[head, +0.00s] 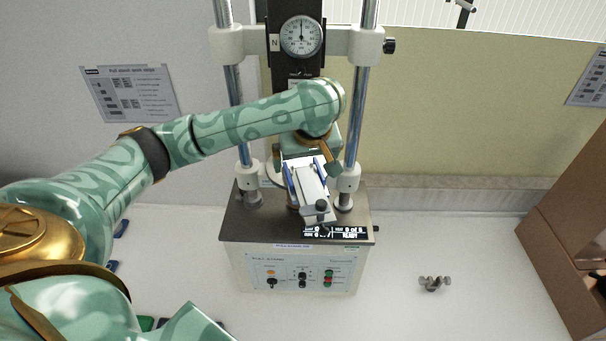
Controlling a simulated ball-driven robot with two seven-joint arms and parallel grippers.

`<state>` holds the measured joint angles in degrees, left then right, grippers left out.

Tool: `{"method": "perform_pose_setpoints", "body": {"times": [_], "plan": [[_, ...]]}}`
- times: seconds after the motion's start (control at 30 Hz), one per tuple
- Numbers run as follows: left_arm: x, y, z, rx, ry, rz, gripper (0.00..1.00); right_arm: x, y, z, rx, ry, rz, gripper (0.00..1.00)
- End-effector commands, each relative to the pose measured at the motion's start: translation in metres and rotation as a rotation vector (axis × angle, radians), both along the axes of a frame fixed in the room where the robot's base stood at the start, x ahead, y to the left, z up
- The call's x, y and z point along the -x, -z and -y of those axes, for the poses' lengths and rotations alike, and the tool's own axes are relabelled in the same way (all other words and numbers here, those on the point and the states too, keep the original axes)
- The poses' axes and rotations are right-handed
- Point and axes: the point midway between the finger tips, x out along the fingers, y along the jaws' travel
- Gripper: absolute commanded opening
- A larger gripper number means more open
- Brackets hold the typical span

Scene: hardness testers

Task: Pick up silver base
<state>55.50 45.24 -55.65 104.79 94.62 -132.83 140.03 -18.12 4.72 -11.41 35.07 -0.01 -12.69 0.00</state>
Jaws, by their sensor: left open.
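My left arm reaches in from the left, and its gripper (306,176) points down over the top plate of the pull-stand tester. The blue-tipped fingers are spread, one on each side of a light silver block (313,190) with a dark knob at its front end. This block looks like the silver base. It lies tilted in the picture, its front end near the plate's front edge. I cannot tell whether the fingers touch it, and its far end is hidden by my gripper. My right gripper is out of view.
The tester (297,271) has two chrome columns, a dial gauge (301,36) and a front control panel. A small metal wing-shaped part (433,283) lies on the white table to the right. A brown cabinet (570,215) bounds the far right. The table between is clear.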

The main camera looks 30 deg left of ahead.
Motion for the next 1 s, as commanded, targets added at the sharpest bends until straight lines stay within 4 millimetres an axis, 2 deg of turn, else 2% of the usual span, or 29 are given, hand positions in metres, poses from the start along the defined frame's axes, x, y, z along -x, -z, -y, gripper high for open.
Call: {"method": "perform_pose_setpoints", "body": {"times": [0.1, 0.3, 0.53, 0.8, 0.83, 1.0], "plan": [[-0.004, 0.016, -0.004, 0.002, -0.001, -0.002, 1.0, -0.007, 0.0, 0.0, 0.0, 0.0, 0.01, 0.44], [-0.01, 0.031, -0.008, 0.001, 0.0, -0.001, 1.0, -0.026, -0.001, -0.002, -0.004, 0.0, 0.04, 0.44], [-0.022, 0.063, -0.015, 0.001, 0.0, -0.001, 1.0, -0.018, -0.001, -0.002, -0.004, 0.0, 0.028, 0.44], [-0.024, 0.068, -0.017, 0.001, 0.002, 0.002, 1.0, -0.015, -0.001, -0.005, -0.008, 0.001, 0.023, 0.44], [-0.024, 0.068, -0.017, 0.001, 0.002, 0.002, 0.97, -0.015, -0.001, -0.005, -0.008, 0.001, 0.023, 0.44], [-0.024, 0.068, -0.017, 0.001, 0.002, 0.002, 0.5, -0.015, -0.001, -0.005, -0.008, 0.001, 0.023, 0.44]]}}
